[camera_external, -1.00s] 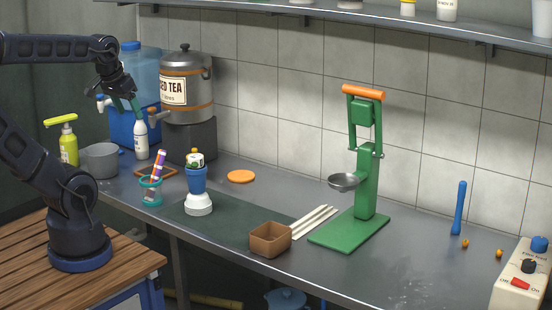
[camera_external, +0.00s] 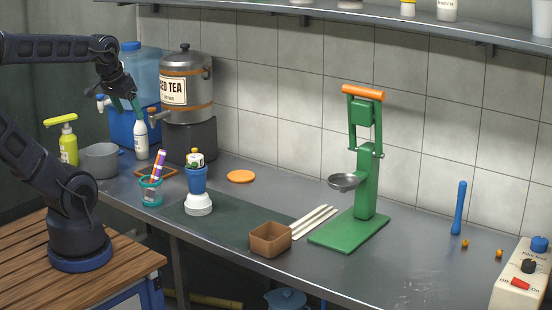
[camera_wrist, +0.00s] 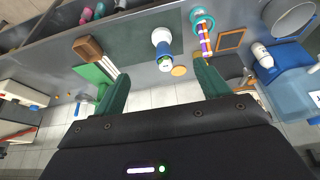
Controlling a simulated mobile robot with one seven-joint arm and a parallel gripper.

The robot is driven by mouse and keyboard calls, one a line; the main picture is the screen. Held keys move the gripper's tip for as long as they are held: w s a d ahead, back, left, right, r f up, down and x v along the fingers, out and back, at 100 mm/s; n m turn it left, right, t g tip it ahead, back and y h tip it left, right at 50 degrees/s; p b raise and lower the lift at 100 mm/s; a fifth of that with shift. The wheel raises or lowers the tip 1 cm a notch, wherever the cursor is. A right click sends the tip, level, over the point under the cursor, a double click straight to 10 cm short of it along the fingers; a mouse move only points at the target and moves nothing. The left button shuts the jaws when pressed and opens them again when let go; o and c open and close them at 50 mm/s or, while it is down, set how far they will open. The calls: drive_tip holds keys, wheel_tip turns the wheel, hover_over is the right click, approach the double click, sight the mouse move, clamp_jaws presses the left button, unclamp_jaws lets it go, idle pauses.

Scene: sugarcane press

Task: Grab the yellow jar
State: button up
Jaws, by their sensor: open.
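No jar that is plainly all yellow can be made out. A small white jar with a yellow top and a green band (camera_external: 195,158) sits in a blue cup (camera_external: 196,180) on a white base; it also shows in the wrist view (camera_wrist: 165,62). My gripper (camera_external: 131,105) is open and empty, raised at the left in front of the water dispenser, well away from the blue cup. Its two green fingers are spread apart in the wrist view (camera_wrist: 160,75).
A yellow-green pump bottle (camera_external: 68,147), a grey pot (camera_external: 101,160), a white bottle (camera_external: 141,140) and a teal cup with pens (camera_external: 151,192) stand at left. A brown box (camera_external: 270,240) and the green press (camera_external: 365,190) stand right. The counter's right middle is mostly clear.

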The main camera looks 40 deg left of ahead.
drive_tip(key=shift+o, duration=0.9)
drive_tip(key=w+a+f+m+g+h, duration=0.1)
drive_tip(key=w+a+f+m, duration=0.2)
drive_tip(key=w, duration=0.9)
drive_tip(key=w+a+f+m, duration=0.2)
drive_tip(key=w+a+f, duration=0.1)
drive_tip(key=w, duration=0.9)
drive_tip(key=w+a+f+m+h, duration=0.1)
drive_tip(key=w+a+f+m, duration=0.1)
drive_tip(key=w+a+f, duration=0.7)
drive_tip(key=w+a+f+m+h, duration=0.1)
drive_tip(key=w+a+f, duration=0.5)
drive_tip(key=f, duration=0.4)
drive_tip(key=shift+w+d+r+x, duration=0.15)
drive_tip(key=shift+w+d+x, duration=0.1)
drive_tip(key=shift+x, duration=1.6)
drive_tip(key=shift+w+d+r+x, duration=0.1)
drive_tip(key=shift+d+x, duration=0.15)
drive_tip(key=shift+x, duration=1.65)
drive_tip(key=shift+w+d+r+x, duration=0.15)
drive_tip(key=shift+w+d+x, duration=0.1)
drive_tip(key=shift+x, duration=1.6)
drive_tip(key=c, duration=1.3)
drive_tip(key=shift+o, duration=0.2)
